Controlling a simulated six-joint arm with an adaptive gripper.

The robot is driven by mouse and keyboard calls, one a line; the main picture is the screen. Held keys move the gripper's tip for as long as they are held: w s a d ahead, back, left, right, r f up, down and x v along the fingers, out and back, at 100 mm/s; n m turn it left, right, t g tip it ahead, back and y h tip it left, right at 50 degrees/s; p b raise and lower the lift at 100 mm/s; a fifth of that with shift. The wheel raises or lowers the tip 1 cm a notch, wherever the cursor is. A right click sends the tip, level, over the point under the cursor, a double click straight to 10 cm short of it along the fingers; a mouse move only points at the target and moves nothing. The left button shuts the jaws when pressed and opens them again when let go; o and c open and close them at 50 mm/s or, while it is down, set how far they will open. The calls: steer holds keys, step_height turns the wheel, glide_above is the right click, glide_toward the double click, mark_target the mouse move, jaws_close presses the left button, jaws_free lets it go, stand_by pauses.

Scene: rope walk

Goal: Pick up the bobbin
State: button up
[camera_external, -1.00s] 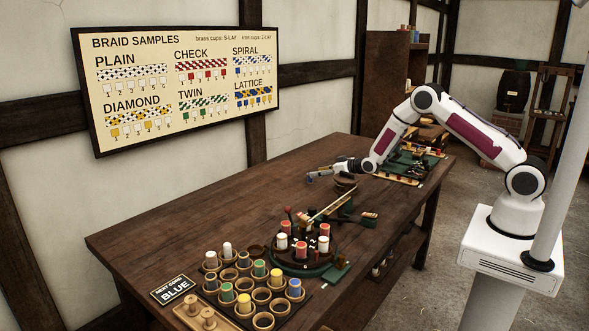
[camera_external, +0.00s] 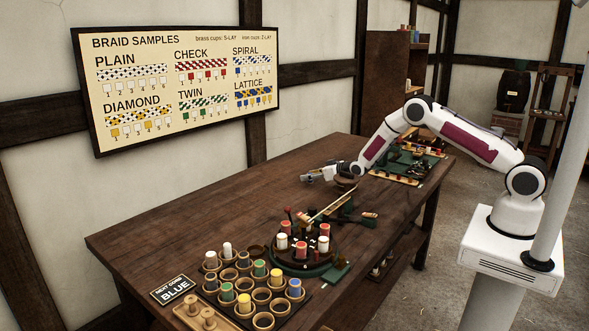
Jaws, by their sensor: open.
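Several bobbins stand in ring-shaped cups on a dark tray (camera_external: 292,313) at the near end of the table. They include a blue bobbin (camera_external: 294,288), a yellow one (camera_external: 243,304), green ones (camera_external: 226,292) and white ones (camera_external: 211,258). Red and white bobbins (camera_external: 301,249) stand on a round braiding stand (camera_external: 280,268) behind the tray. My gripper (camera_external: 306,178) is open and empty above the table's far part, well away from all of these bobbins. Its fingers point left in the picture.
A sign (camera_external: 173,290) reads "NEXT CORD BLUE". A wall board (camera_external: 178,85) shows braid samples. A wooden stick (camera_external: 332,205) slants up from the round stand towards my gripper. A green mat (camera_external: 407,160) with small items lies at the far end. The table's left half (camera_external: 190,225) is bare.

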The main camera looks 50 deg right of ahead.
stand_by(0.4)
steer(key=c, duration=1.1)
steer(key=shift+o, duration=0.2)
steer(key=shift+r, duration=0.1)
steer(key=shift+r, duration=4.95)
